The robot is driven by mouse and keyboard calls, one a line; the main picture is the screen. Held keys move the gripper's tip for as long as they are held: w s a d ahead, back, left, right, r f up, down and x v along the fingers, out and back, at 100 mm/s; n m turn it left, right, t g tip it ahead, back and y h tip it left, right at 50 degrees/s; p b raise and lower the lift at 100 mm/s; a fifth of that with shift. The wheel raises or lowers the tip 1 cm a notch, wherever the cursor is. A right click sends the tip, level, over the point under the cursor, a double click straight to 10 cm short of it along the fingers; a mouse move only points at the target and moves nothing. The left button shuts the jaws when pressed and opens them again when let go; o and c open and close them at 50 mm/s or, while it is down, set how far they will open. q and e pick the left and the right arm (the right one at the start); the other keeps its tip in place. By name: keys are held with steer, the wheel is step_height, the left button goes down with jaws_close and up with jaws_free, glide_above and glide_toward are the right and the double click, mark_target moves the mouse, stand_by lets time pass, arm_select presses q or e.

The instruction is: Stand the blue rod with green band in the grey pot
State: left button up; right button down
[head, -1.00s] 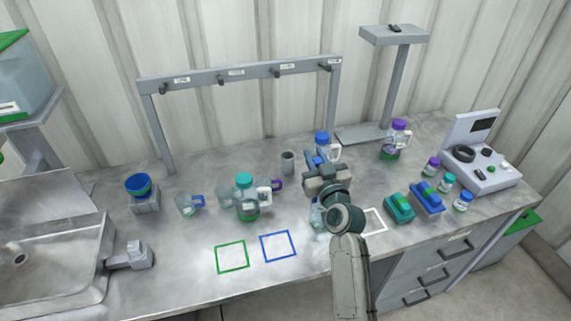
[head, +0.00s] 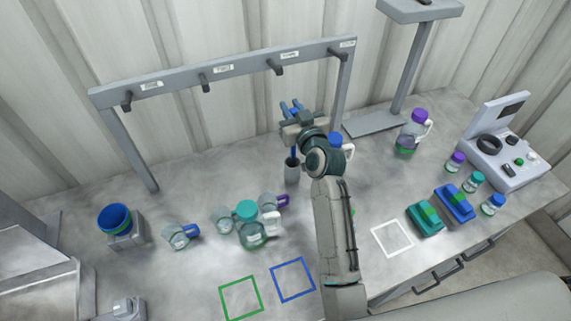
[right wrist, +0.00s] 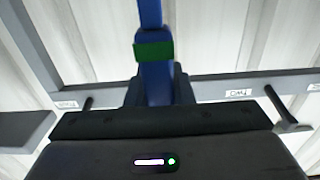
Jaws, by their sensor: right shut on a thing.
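My right gripper (head: 291,107) is shut on the blue rod, above the grey pot. In the right wrist view the blue rod (right wrist: 150,14) stands upright between the fingers, with its green band (right wrist: 153,51) just beyond them. In the head view a short lower part of the rod (head: 294,152) shows below the gripper, at the mouth of the grey pot (head: 291,174). I cannot tell how far it reaches inside. The band is not clear in the head view. The pot stands upright on the bench. My left gripper is not in view.
A rack with pegs (head: 222,74) stands behind the pot. A blue-capped bottle (head: 336,140) is close on the right, partly behind my arm. Mugs and a teal-capped jug (head: 248,232) stand at the front left. A tall stand (head: 377,124) is at the back right.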

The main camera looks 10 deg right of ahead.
steer(key=shift+f+b, duration=0.2)
steer(key=shift+b, duration=0.15)
step_height(320, 180, down, 10)
steer(key=b, duration=0.8)
steer(key=shift+r, duration=0.2)
steer(key=c, duration=1.3)
jaws_free()
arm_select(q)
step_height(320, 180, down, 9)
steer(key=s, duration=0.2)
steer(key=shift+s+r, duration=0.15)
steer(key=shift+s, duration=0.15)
arm_select(e)
steer(key=shift+o, duration=0.2)
